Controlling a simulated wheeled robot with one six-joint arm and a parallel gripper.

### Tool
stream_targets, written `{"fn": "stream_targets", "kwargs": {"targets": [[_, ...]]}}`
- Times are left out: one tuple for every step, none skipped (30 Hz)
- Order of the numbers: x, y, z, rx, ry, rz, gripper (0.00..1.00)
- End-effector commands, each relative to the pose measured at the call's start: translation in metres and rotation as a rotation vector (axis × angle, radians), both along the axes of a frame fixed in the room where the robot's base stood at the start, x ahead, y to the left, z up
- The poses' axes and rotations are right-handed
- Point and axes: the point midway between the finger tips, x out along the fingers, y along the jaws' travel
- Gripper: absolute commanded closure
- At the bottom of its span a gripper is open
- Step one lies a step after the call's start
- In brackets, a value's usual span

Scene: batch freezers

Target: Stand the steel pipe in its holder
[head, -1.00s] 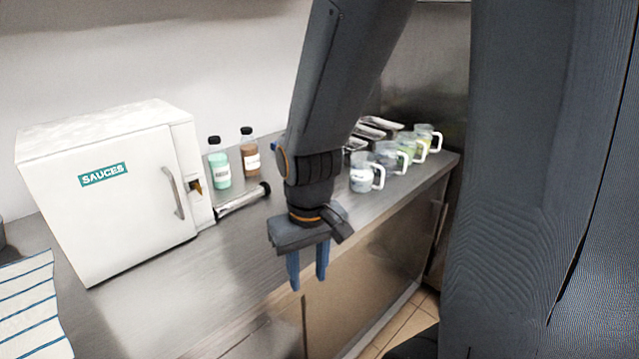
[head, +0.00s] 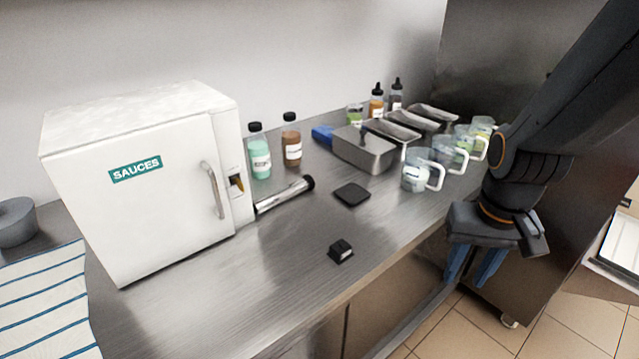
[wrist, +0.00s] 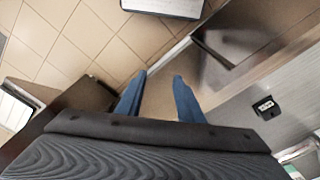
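The steel pipe (head: 284,195) lies on its side on the steel counter, its near left end close to the white sauces cabinet and its black end pointing right. A flat black square pad (head: 352,194) and a small black block (head: 341,251) sit on the counter to its right; I cannot tell which one is the holder. The block also shows in the wrist view (wrist: 266,108). My gripper (head: 467,279) hangs in front of the counter's edge, well to the right of the pipe. Its blue fingers are apart and empty in the wrist view (wrist: 159,77).
The sauces cabinet (head: 150,190) stands left, beside a striped cloth (head: 40,300). Bottles (head: 259,152), a blue object (head: 323,135), metal pans (head: 364,150) and several handled jugs (head: 416,170) line the back and right. The front middle counter is mostly clear.

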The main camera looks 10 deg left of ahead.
Motion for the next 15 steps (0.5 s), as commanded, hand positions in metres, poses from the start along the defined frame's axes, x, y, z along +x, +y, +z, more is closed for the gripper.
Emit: {"fn": "stream_targets", "kwargs": {"targets": [[0.015, 0.01, 0.005, 0.006, -0.005, -0.016, 0.66], [0.026, 0.017, 0.008, 0.01, -0.01, -0.032, 0.66], [0.042, 0.029, 0.012, 0.018, -0.015, -0.062, 0.66], [0.056, 0.039, 0.016, 0.025, -0.018, -0.086, 0.66], [0.07, 0.052, 0.02, 0.034, -0.023, -0.114, 0.66], [0.09, 0.07, 0.026, 0.046, -0.028, -0.154, 0.66], [0.104, 0.085, 0.03, 0.058, -0.032, -0.184, 0.66], [0.119, 0.101, 0.034, 0.069, -0.035, -0.218, 0.66], [0.136, 0.124, 0.038, 0.084, -0.037, -0.259, 0.66], [0.147, 0.141, 0.042, 0.096, -0.038, -0.291, 0.66], [0.159, 0.159, 0.045, 0.108, -0.038, -0.323, 0.66], [0.172, 0.183, 0.049, 0.124, -0.038, -0.364, 0.66], [0.181, 0.202, 0.051, 0.137, -0.037, -0.393, 0.66], [0.188, 0.219, 0.054, 0.148, -0.034, -0.421, 0.66], [0.197, 0.242, 0.057, 0.164, -0.033, -0.457, 0.66]]}}
